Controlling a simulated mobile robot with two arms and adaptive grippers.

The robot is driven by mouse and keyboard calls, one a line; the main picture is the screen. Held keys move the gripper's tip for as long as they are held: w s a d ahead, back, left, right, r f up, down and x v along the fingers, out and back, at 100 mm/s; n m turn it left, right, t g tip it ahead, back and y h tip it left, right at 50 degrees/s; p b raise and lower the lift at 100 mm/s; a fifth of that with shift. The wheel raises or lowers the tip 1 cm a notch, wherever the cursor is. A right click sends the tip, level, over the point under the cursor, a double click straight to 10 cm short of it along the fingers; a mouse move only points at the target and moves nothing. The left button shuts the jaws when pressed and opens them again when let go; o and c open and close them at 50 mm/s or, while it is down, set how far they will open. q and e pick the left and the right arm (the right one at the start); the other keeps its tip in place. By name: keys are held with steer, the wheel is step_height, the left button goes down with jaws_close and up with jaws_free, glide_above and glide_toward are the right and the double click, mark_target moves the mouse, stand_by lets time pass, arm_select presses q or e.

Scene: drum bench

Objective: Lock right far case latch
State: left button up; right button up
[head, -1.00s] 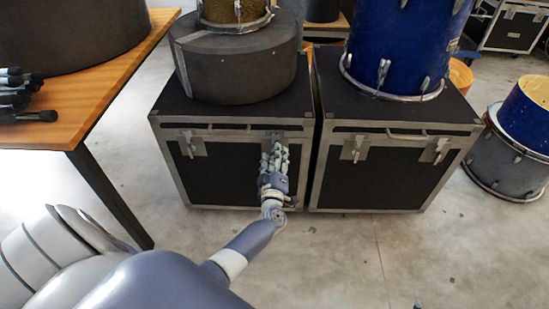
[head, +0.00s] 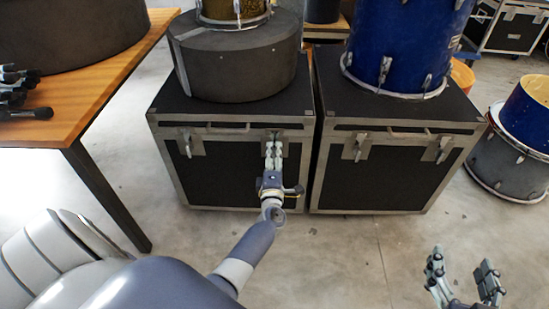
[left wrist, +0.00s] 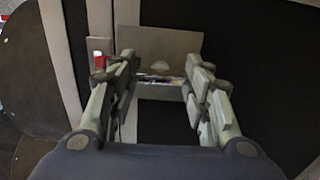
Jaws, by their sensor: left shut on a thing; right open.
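Two black cases with metal edges stand side by side, the left case (head: 235,178) and the right case (head: 370,180). Each has two latches on its front. My left gripper (head: 273,146) is at the left case's right-hand latch (head: 286,138), shut on it, and hides much of it. In the left wrist view, the latch plate (left wrist: 160,43) shows beyond my left fingertips (left wrist: 162,76), with a small shiny latch part between them. The left case's other latch (head: 190,144) is clear. My right gripper (head: 462,264) is open and empty over the floor at lower right.
A round dark drum case (head: 240,65) stands on the left case, a blue drum (head: 400,45) on the right one. A wooden table (head: 85,100) with microphones is at left. More drums (head: 507,150) stand at right. The front floor is clear.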

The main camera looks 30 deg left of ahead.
steer(key=shift+w+a+r, duration=0.1)
steer(key=shift+r, duration=0.2)
arm_select(q)
steer(key=o, duration=1.1)
steer(key=shift+c, duration=0.2)
steer(key=v, duration=1.2)
steer(key=shift+d, duration=0.1)
